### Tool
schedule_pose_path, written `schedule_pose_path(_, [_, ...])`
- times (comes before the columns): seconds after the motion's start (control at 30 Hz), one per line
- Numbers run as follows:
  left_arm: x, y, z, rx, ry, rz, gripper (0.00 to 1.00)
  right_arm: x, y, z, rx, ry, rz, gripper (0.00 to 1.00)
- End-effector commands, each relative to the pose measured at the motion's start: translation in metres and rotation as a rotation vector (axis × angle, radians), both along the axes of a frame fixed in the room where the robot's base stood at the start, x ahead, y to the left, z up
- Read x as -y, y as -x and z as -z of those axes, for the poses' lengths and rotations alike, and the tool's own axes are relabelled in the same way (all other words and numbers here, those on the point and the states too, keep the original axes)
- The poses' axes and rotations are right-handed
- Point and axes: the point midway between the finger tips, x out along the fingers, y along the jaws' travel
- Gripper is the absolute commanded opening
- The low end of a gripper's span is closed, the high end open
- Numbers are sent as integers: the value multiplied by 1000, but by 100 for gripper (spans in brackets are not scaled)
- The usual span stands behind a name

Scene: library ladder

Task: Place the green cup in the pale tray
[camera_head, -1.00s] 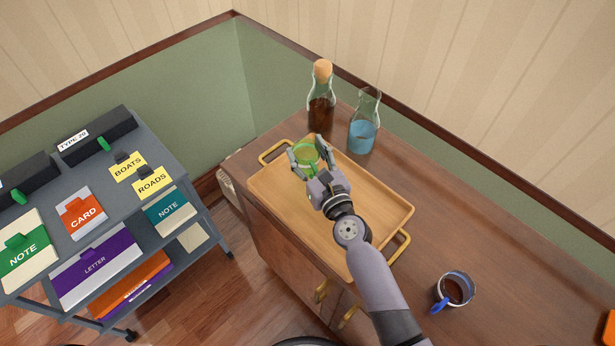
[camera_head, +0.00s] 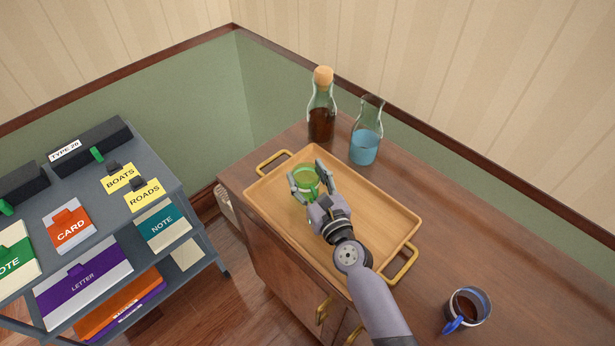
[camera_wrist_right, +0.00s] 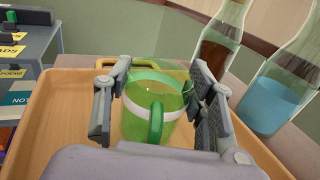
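The green cup (camera_head: 307,179) is a see-through green mug with a white band. It is upright over the far left part of the pale tray (camera_head: 385,217), low at its floor; whether its base touches is hard to tell. The cup's lower part is partly hidden by my palm. My left gripper is not in view.
A corked brown bottle (camera_head: 321,112) and an open carafe of blue liquid (camera_head: 365,140) stand behind the tray. A dark mug with a blue handle (camera_head: 467,309) stands at the right on the wooden cabinet top (camera_head: 490,240). A grey cart (camera_head: 100,235) is at the left.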

Motion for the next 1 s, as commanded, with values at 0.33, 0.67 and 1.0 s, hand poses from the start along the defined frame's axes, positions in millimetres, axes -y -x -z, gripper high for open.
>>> schedule_pose_path(0.33, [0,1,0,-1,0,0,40,0,0,0,-1,0,0,70])
schedule_pose_path(0.67, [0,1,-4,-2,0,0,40,1,2,-3,-2,1,0,70])
schedule_pose_path(1.0, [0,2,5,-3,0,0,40,28,63,1,-4,2,-1,70])
